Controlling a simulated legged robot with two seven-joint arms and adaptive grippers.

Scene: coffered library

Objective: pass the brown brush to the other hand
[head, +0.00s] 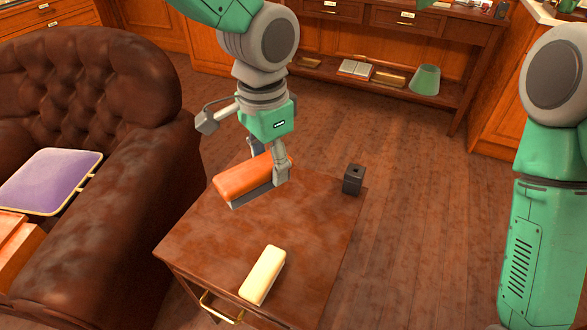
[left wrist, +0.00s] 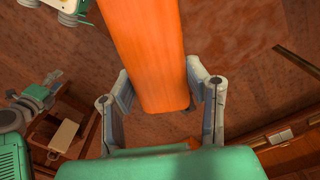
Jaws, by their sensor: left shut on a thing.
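The brown brush (head: 243,177) has an orange-brown back and a dark grey underside. My left gripper (head: 268,171) is shut on it and holds it roughly level above the far part of the small wooden table (head: 205,240). In the left wrist view the brush (left wrist: 158,50) runs between the two fingers of my left gripper (left wrist: 160,88) and out past the top edge. My right gripper is outside the head view, where only my right arm shows. A small green and grey gripper at the left of the left wrist view seems to be my right gripper (left wrist: 45,84); its fingers are too small to read.
A cream block (head: 262,274) lies on the table's near part, and a small black holder (head: 353,180) stands at its far right corner. A dark leather armchair (head: 80,100) with a purple cushion (head: 50,180) stands left. Floor right of the table is free.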

